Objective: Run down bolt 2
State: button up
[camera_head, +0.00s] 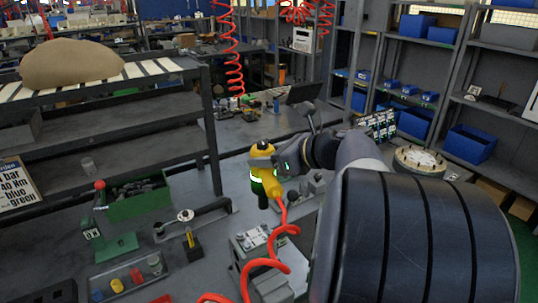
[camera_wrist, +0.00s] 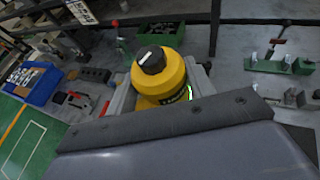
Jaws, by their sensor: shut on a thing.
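A yellow power tool (camera_head: 264,180) with a dark socket end hangs upright in my gripper (camera_head: 284,164), which is shut on its body. A red coiled hose (camera_head: 272,264) runs down from the tool. In the wrist view the tool's yellow body and dark round cap (camera_wrist: 150,60) stand between the grey fingers. A grey metal block (camera_head: 262,245) with a pale label lies below the tool in the head view. The socket end is in the air, apart from that block. I cannot tell which bolt is bolt 2, and part of the block area is hidden behind my arm.
A green press (camera_head: 112,235) with a red knob stands at left, beside a tray of coloured pieces (camera_head: 125,281). A green bin (camera_head: 137,200) is behind it. A dark shelf rack (camera_head: 105,120) rises at the back left. A round white part (camera_head: 420,161) lies at right.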

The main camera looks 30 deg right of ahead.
jog(key=shift+r, duration=0.2)
jog(key=shift+f+b, duration=1.3)
jog(key=shift+f, duration=1.2)
jog(key=shift+r+p, duration=0.1)
jog(key=shift+p, duration=0.4)
jog(key=shift+f+b, duration=0.55)
jog(key=shift+f, duration=0.45)
jog(key=shift+r+p, duration=0.1)
jog(key=shift+p, duration=0.2)
jog(key=shift+f, duration=0.55)
dwell(3.0)
